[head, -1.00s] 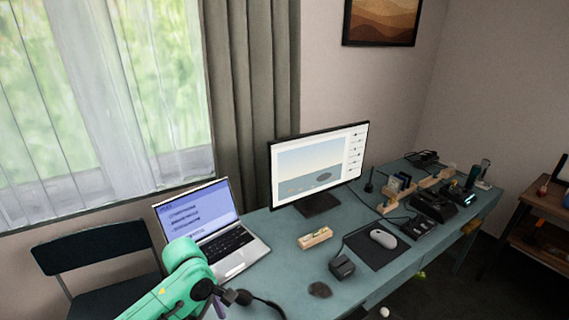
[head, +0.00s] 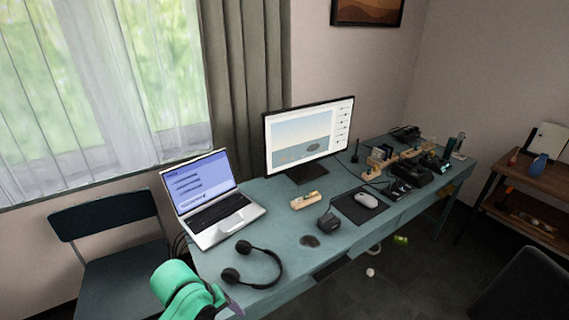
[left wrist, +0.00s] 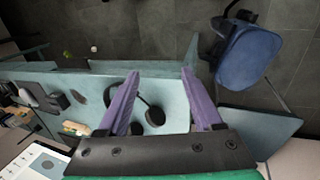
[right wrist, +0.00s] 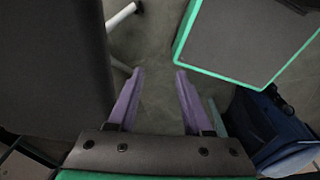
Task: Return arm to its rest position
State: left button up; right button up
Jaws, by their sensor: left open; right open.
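My left arm, green, comes in at the bottom left of the head view, in front of the desk; its fingers are mostly out of that frame. In the left wrist view my left gripper (left wrist: 160,85) is open and empty, its purple fingers apart above the desk (left wrist: 60,78) near the black headphones (left wrist: 150,112). The headphones (head: 268,268) lie on the near end of the desk in the head view. My right gripper (right wrist: 158,80) is open and empty over the dark floor in the right wrist view. My right arm is not in the head view.
The laptop (head: 205,205) and monitor (head: 308,138) stand on the desk (head: 275,222). A mouse (head: 366,200) lies on a dark pad. A chair (head: 115,245) stands at the left. A wooden shelf (head: 520,195) stands at the right. Small items lie on the floor.

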pick_arm(q)
jog(key=s+a+f+m+t+y, duration=0.1)
jog(key=s+a+m+t+y, duration=0.15)
jog(key=s+a+m, duration=0.65)
notch_tip(320, 180, down, 21)
jog(key=s+g, duration=0.1)
jog(key=g, duration=0.1)
jog(key=s+a+f, duration=0.1)
jog(key=s+f, duration=0.7)
jog(key=s, duration=0.1)
jog(key=s+a+f+g, duration=0.1)
jog(key=s+a+f, duration=0.1)
jog(key=s+f, duration=0.7)
jog(key=shift+a, duration=0.25)
jog(key=shift+w, duration=0.1)
